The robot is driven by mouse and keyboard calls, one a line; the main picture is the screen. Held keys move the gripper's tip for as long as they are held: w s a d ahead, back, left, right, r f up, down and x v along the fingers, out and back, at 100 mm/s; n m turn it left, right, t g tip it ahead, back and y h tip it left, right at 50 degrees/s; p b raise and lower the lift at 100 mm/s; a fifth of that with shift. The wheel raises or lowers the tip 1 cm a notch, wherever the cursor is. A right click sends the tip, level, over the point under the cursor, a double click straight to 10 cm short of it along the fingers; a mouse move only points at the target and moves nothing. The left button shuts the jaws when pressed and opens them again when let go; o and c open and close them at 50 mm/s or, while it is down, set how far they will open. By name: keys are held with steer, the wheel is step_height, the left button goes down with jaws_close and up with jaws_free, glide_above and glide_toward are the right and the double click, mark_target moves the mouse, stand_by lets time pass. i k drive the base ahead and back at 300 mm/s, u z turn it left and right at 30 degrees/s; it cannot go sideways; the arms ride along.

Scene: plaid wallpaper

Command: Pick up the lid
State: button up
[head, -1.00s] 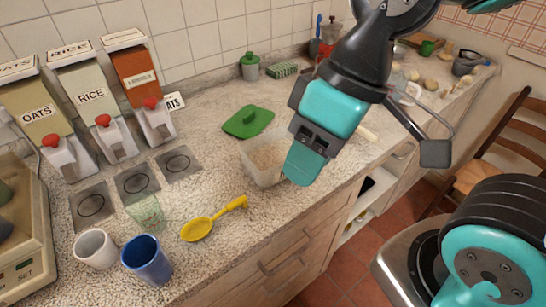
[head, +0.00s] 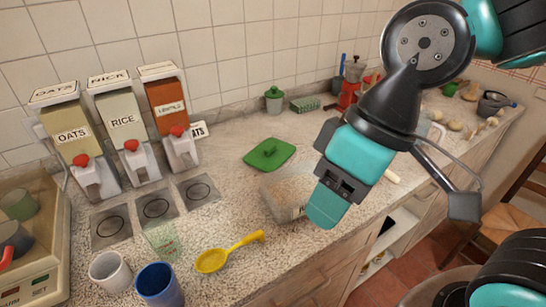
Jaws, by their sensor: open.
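My gripper (head: 326,214), teal and black, hangs over the right side of the container, pointing down. It is open, with no object seen in it. It is apart from the lid, to the right and nearer the front edge.
A yellow scoop (head: 214,261), a white cup (head: 109,271), a blue cup (head: 160,285) and a clear green-tinted cup (head: 162,241) stand at the front left. Three dispensers (head: 124,123) line the wall. A green-lidded jar (head: 274,100) and sponge (head: 305,104) are behind the lid.

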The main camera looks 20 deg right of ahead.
mark_target(268, 156)
steer(key=k, duration=1.05)
steer(key=z, duration=1)
steer(key=i, duration=0.9)
steer(key=u, duration=0.7)
steer(key=i, duration=0.85)
steer(key=u, duration=0.8)
